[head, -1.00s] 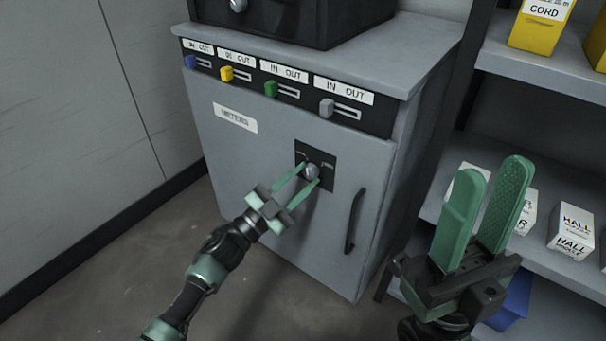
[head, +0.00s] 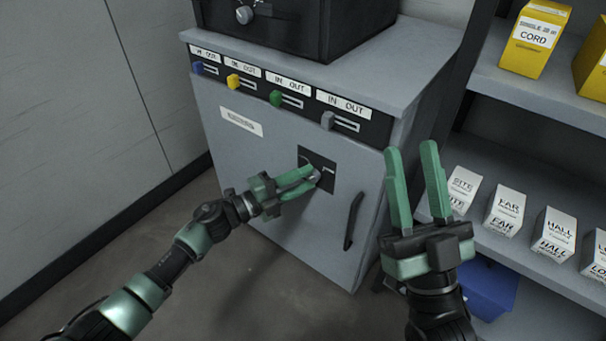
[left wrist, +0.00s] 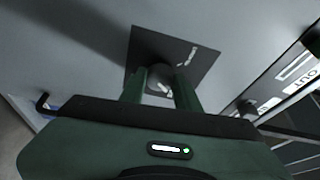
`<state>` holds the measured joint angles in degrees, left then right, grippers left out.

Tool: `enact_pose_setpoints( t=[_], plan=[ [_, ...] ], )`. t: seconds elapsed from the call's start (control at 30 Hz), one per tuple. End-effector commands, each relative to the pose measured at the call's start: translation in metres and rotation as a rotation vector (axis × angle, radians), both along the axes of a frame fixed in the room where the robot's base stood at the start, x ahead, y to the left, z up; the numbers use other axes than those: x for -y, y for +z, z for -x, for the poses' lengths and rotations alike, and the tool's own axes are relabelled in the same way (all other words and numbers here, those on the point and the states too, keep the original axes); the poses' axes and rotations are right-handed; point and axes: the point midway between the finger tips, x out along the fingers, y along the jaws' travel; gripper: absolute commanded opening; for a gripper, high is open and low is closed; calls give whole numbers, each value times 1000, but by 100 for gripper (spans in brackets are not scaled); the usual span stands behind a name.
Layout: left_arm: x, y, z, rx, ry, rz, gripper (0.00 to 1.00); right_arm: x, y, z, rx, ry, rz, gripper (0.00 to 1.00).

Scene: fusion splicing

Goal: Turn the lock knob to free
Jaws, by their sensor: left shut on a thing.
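The lock knob (head: 315,175) is a small grey knob on a dark square plate (head: 318,158) on the front of the grey cabinet (head: 245,165). My left gripper (head: 308,181) is shut on the knob, with its fingers coming in from the left. In the left wrist view the knob (left wrist: 159,80) sits between the two green fingers, in front of the dark plate. The fingers hide part of the knob and of the plate's marks. My right gripper (head: 415,160) is open and empty, with its fingers upward, in front of the cabinet's right side.
The cabinet has a dark handle (head: 353,220) right of the knob. Above are blue, yellow, green and grey sliders (head: 327,121) in slots marked IN and OUT. A black box (head: 310,25) stands on top. Shelves with white boxes (head: 505,210) and yellow boxes (head: 533,40) are at right.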

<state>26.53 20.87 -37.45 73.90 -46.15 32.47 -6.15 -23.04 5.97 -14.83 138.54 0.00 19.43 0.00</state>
Motion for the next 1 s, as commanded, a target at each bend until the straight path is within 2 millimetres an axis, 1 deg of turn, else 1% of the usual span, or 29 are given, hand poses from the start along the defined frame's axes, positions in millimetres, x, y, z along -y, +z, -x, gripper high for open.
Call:
enact_pose_setpoints(
  t=[0.03, 0.1, 0.2, 0.4, 0.6, 0.87, 0.9, 0.97, 1.0],
  plan=[
    [-1, 2, 0, 13, 1, -22, 0, -1, -5, -8, -56, -3, 17, 36],
    [-1, 2, 0, 31, 1, -46, 0, -2, -16, -16, -124, -7, 36, 36],
    [-1, 2, 0, 51, 0, -74, 0, -3, -29, -25, -204, -10, 59, 36],
    [-1, 1, 0, 75, 1, -106, 0, -3, -45, -34, -293, -15, 85, 36],
    [-1, 1, 0, 81, 1, -114, 0, -3, -50, -36, -317, -17, 91, 36],
    [0, 1, 0, 81, 1, -114, 0, -3, -50, -36, -317, -17, 91, 36],
    [0, 1, 0, 81, 1, -114, 37, -3, -50, -36, -317, -17, 91, 36],
    [0, 1, 0, 81, 1, -113, 54, -3, -50, -36, -317, -17, 91, 36],
    [0, 1, 0, 81, 1, -113, 54, -3, -50, -36, -317, -17, 91, 36]
  ],
)
